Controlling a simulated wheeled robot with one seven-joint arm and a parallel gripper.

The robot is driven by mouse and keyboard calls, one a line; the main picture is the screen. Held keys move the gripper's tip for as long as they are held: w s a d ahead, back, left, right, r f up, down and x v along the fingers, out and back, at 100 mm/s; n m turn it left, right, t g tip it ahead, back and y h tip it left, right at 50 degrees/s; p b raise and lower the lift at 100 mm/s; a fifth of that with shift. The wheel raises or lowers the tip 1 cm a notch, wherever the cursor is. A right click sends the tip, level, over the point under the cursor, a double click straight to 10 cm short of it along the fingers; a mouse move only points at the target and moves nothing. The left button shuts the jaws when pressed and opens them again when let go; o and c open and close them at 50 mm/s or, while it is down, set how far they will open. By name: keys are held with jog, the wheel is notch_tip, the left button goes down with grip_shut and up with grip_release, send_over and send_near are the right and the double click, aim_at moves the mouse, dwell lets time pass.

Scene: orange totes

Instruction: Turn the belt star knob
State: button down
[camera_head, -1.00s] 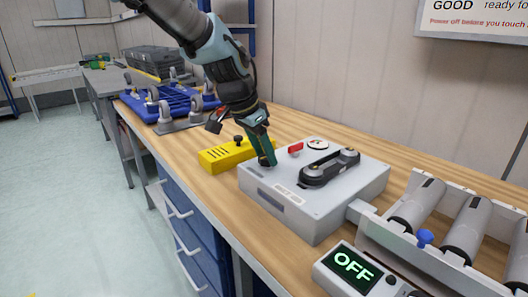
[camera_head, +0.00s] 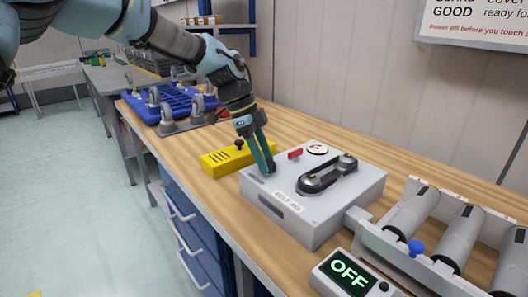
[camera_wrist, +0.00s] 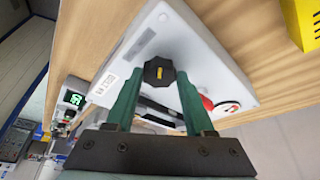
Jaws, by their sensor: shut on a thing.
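The belt unit (camera_head: 325,222) is a light grey box on the wooden bench, with a label on its front edge. A dark belt loop over two pulleys (camera_head: 327,174) lies on its top. The star knob is black with a small yellow mark and sits near a corner of the box top; the wrist view shows its face (camera_wrist: 158,72). My gripper (camera_head: 265,168) comes down from above with its green fingers on both sides of the knob, shut on it. In the head view the fingers largely hide the knob.
A red lever (camera_head: 295,153) and a round white dial (camera_head: 317,149) are on the box top. A yellow box (camera_head: 225,160) stands close behind the gripper. Grey rollers (camera_head: 411,211) and a display reading OFF (camera_head: 349,273) are at the right. A blue frame with casters (camera_head: 172,103) lies farther back.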

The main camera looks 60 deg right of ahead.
jog(key=shift+d+m+y+p, duration=0.1)
jog(key=shift+m+y+p, duration=0.55)
jog(key=shift+m, duration=0.85)
jog(key=shift+c, duration=1.4)
grip_release()
jog(key=b+v, duration=0.1)
jog(key=v, duration=0.9)
jog(key=shift+w+r+b, duration=0.25)
jog(key=shift+r+b, duration=0.1)
jog(key=shift+b, duration=0.05)
